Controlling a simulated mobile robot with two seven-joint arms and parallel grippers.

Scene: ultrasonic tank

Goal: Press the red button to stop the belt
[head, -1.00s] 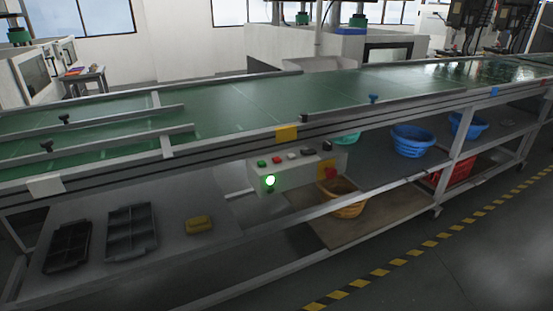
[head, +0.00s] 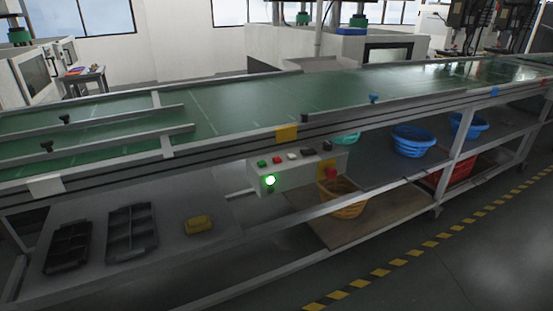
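A pale control box (head: 300,171) hangs under the front rail of the green conveyor belt (head: 250,97). A small red button (head: 276,160) sits on its top face, between a green button (head: 262,163) and a white button (head: 292,156). Dark controls are further right on that face. A larger red button (head: 330,172) is on a yellow plate at the right of the front face. A lamp (head: 270,181) on the front face glows green. Neither of my grippers is in view.
A shelf under the belt holds black trays (head: 131,232) and a yellow object (head: 198,224). A yellow basket (head: 342,198) stands just below and right of the box, with blue baskets (head: 412,140) further right. Floor at lower right is clear beyond the frame legs.

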